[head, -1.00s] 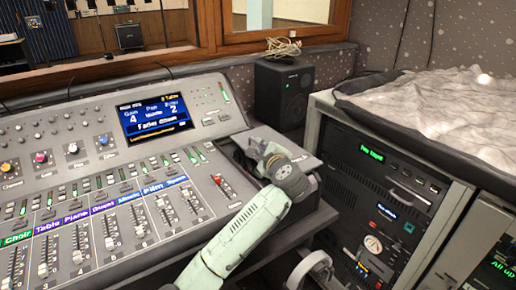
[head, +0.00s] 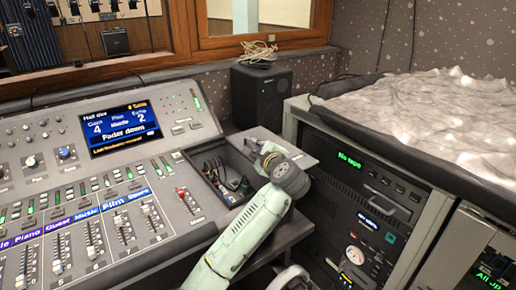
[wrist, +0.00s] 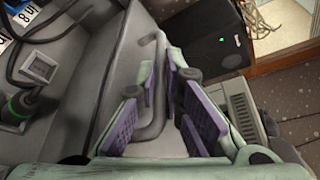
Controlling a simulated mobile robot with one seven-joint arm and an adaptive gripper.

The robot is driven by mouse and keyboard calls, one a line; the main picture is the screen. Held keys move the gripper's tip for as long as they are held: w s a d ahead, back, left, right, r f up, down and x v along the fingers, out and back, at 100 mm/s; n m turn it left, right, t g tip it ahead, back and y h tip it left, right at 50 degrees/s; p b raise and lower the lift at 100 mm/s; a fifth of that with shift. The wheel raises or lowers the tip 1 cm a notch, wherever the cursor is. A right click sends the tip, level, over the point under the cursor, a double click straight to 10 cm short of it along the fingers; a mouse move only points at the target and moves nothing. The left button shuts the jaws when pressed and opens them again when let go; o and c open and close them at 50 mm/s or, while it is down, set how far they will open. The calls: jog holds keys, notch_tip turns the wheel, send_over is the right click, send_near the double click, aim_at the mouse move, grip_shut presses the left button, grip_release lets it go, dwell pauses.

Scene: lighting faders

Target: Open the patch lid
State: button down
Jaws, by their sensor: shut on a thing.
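The patch lid (head: 292,149) is a grey panel at the right end of the mixing desk. It lies to the right of an open patch bay (head: 226,172), where cables and sockets show. My gripper (head: 264,152) is at the lid, beside the bay's right edge. In the wrist view my gripper (wrist: 161,88) has its purple pads on both sides of a grey bar handle (wrist: 152,112) on the lid (wrist: 122,68), and it is shut on that handle. My wrist hides part of the lid in the head view.
A black speaker (head: 261,97) stands behind the lid, with coiled cable (head: 257,52) above it. An equipment rack (head: 365,190) stands close on the right. The desk's faders and screen (head: 122,129) lie to the left.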

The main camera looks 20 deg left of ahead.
jog(key=c, duration=2)
grip_release()
jog(key=v, duration=1.2)
